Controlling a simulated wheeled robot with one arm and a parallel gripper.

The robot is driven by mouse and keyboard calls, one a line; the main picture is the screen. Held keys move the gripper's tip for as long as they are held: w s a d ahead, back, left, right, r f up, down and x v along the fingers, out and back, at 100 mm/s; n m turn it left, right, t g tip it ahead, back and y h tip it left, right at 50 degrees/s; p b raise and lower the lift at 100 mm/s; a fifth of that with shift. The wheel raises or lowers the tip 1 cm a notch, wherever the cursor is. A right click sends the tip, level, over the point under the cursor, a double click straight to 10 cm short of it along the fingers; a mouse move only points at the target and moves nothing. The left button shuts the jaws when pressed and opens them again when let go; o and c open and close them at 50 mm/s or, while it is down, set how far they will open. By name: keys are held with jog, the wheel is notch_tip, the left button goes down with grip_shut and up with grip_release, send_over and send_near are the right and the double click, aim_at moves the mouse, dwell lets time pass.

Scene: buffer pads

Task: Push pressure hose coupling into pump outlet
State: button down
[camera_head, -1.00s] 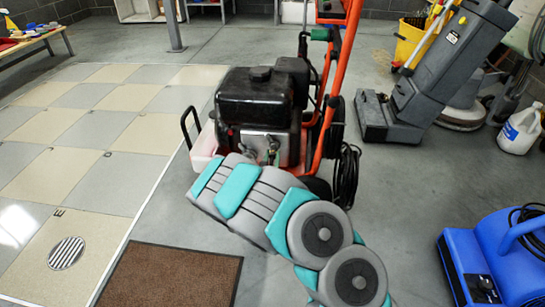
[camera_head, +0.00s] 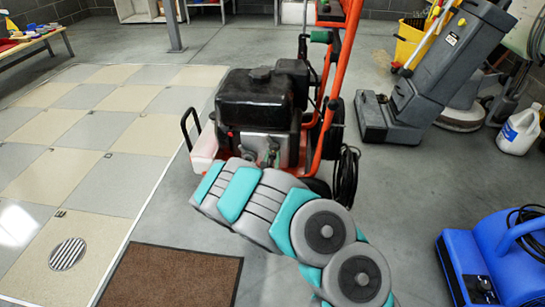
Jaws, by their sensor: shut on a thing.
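The pressure washer with its pump stands at the centre of the head view: a black engine (camera_head: 257,98) on an orange frame (camera_head: 338,75). A silver metal part (camera_head: 255,143) shows low on its front, just above my arm. My grey and teal arm reaches from the lower right up to the front of the machine. My gripper is hidden behind my own arm. I cannot make out the hose coupling or the pump outlet; the arm covers the lower front of the machine.
A coiled black hose (camera_head: 346,175) hangs at the machine's right side. A blue floor blower (camera_head: 495,258) stands at lower right, a grey floor scrubber (camera_head: 425,100) at upper right. A brown mat (camera_head: 170,277) lies in front. Tiled floor at left is clear.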

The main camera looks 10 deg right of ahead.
jog(key=shift+w+d, duration=0.1)
jog(key=shift+w, duration=0.1)
dwell(0.4)
jog(key=c, duration=0.5)
grip_release()
